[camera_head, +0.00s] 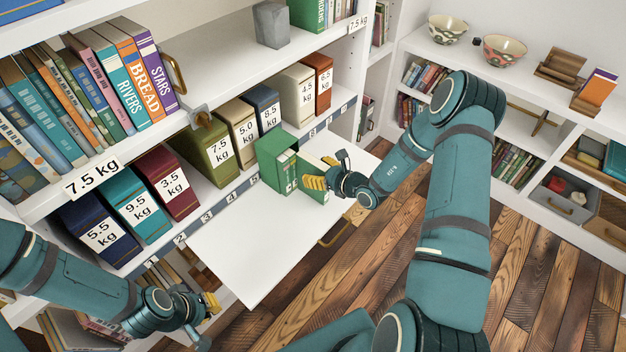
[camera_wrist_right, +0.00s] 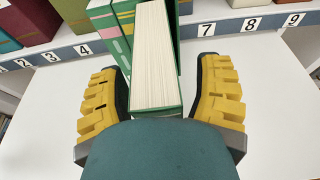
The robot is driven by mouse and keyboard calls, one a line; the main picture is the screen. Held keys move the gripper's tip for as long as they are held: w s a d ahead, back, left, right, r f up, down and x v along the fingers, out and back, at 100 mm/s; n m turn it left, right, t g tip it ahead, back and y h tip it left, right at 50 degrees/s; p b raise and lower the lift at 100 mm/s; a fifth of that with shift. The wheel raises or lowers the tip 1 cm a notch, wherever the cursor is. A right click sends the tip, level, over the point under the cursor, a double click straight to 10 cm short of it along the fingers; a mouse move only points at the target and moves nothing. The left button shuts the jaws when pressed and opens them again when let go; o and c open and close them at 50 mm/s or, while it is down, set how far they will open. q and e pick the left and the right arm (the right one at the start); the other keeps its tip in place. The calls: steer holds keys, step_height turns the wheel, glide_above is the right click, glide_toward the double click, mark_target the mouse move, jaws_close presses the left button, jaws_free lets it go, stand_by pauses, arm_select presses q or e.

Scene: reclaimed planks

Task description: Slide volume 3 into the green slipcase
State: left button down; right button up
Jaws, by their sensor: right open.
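The green slipcase (camera_head: 270,160) stands upright on the white pull-out board, with green spines showing in its open side. A green volume (camera_head: 312,188) stands at its right, close to it; in the right wrist view its white page block (camera_wrist_right: 156,55) faces me, beside two green spines (camera_wrist_right: 122,28). I cannot read a number on it. My right gripper (camera_head: 324,179) is open, with its yellow fingers (camera_wrist_right: 165,98) on either side of the volume and a gap visible at the right finger. How far the volume is inside the slipcase is unclear. My left gripper (camera_head: 205,315) is low at the left, away from both.
The white board (camera_head: 245,245) is clear in front. Behind it, a shelf with numbered slots holds weight-labelled boxes, including an olive one (camera_head: 205,150) and a maroon one (camera_head: 165,182). Books (camera_head: 120,75) and a grey block (camera_head: 271,25) stand on the shelf above.

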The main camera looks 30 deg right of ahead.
steer(key=shift+w+a+f, duration=0.1)
steer(key=shift+w, duration=0.15)
jaws_close()
stand_by(0.3)
